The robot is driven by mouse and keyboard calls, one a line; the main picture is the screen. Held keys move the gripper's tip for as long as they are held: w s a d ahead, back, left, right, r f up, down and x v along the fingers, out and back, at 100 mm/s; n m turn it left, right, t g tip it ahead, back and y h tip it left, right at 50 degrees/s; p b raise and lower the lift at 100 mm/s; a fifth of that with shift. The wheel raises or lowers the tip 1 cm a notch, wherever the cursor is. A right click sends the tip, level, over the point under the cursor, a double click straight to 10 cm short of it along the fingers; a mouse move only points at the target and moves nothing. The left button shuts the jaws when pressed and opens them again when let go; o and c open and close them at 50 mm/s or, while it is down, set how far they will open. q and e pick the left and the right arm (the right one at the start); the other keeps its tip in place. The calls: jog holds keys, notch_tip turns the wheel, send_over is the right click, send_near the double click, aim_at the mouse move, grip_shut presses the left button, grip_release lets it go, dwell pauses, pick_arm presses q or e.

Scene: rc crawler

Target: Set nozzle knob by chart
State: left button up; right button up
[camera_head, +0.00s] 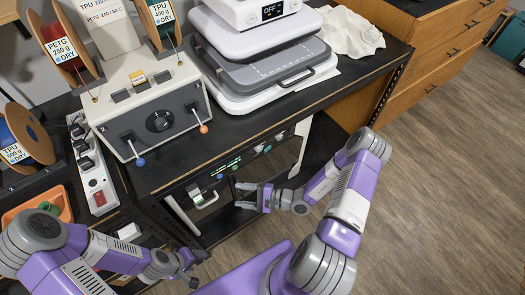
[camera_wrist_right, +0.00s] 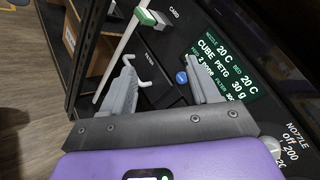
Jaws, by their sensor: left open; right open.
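A white nozzle knob (camera_wrist_right: 270,148) shows at the lower right of the right wrist view, partly cut off by my gripper housing, beside "NOZZLE", "Off" and "200". Its pointer setting is unclear. The dark display (camera_wrist_right: 226,65) reads nozzle 20 C, bed 20 C, CUBE PETG 30 g. In the head view, a white chart (camera_head: 103,14) at the top left lists TPU and PETG temperatures. My right gripper (camera_head: 246,195) is open and empty in front of the printer; its fingers (camera_wrist_right: 165,88) show beside the display. My left gripper (camera_head: 193,268) is open and empty at lower left.
A green card (camera_wrist_right: 147,17) sits at the printer's card slot. A control box (camera_head: 150,95) with a black dial and two levers stands on the counter. PETG (camera_head: 62,45) and TPU (camera_head: 163,14) spools stand behind it. The wooden floor (camera_head: 440,190) at right is clear.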

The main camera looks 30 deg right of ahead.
aim_at(260, 150)
jog(key=w+d+m+t+h, duration=0.25)
jog(key=d+t+h, duration=0.2)
jog(key=d, duration=0.35)
jog(key=w+d+m+t+h, duration=0.2)
jog(key=d+m+t+h, duration=0.1)
jog(key=d+h, duration=0.3)
jog(key=shift+y, duration=0.35)
jog(key=w, duration=0.2)
jog(key=w+b, duration=0.1)
jog(key=w, duration=0.4)
jog(key=shift+w+d+r, duration=0.2)
jog(key=shift+d+r, duration=0.1)
jog(key=shift+r, duration=0.05)
jog(key=c, duration=1)
jog(key=shift+m, duration=0.25)
jog(key=shift+c, duration=0.2)
